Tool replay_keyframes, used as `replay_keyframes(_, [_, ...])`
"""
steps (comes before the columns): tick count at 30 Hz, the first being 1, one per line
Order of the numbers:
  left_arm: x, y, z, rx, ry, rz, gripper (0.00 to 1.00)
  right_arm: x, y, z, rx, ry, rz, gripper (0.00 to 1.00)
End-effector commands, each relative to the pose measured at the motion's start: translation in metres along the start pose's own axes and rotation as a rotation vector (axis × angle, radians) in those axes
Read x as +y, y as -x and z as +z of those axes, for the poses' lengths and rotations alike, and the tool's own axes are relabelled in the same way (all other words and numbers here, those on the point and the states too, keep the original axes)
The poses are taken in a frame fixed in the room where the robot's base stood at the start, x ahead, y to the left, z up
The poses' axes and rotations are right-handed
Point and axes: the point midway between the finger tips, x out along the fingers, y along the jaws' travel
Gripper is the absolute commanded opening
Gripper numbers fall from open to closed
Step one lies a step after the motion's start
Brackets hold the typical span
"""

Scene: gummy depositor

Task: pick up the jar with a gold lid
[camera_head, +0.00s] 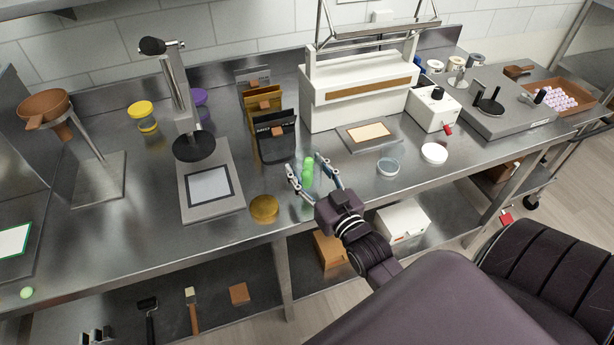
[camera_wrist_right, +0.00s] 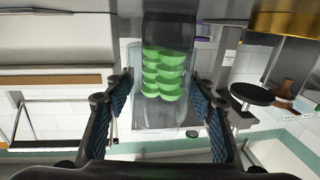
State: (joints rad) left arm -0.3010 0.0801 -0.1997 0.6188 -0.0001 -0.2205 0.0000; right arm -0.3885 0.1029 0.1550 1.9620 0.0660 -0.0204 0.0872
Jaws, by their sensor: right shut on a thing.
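A clear container with green pieces (camera_head: 307,172) is between the fingers of my right gripper (camera_head: 308,180), above the steel counter. In the right wrist view the clear container (camera_wrist_right: 163,75) sits between the blue finger pads, and the right gripper (camera_wrist_right: 168,108) is shut on it. No lid shows on it. A round gold lid (camera_head: 264,208) is at the counter's front edge, left of the right gripper and apart from it. A gold rounded thing (camera_wrist_right: 287,19) also shows at the top right of the wrist view. Whether a jar is under the gold lid is unclear. My left gripper is not in view.
Dark and gold pouches (camera_head: 275,138) stand behind the gripper. A stand with a grey plate (camera_head: 213,207) is left of the gold lid. Jars with yellow (camera_head: 141,108) and purple (camera_head: 199,97) lids stand farther back. A white machine (camera_head: 360,92) and dishes (camera_head: 388,167) are to the right.

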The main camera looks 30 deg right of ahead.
Motion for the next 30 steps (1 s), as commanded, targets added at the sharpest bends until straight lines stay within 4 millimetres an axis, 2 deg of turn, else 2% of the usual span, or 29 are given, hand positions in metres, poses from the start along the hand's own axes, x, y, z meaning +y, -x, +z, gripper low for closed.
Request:
replay_keyframes(1, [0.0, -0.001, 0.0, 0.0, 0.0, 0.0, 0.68, 0.0, 0.0, -0.017, 0.009, 0.001, -0.001, 0.25])
replay_keyframes(6, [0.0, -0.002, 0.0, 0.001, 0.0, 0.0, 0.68, 0.0, 0.0, -0.071, 0.012, 0.001, -0.001, 0.25])
replay_keyframes(12, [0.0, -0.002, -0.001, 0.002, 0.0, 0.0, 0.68, 0.0, -0.001, -0.123, 0.009, 0.002, -0.001, 0.25])
replay_keyframes(15, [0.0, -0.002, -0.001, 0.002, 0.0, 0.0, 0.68, 0.0, 0.0, -0.142, 0.009, 0.002, -0.001, 0.25])
replay_keyframes(21, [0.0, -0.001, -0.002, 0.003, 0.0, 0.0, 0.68, 0.0, 0.0, -0.161, 0.004, 0.0, 0.0, 0.25])
replay_keyframes(30, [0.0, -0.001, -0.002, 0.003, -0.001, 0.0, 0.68, 0.0, 0.0, -0.164, 0.002, 0.0, 0.0, 0.25])
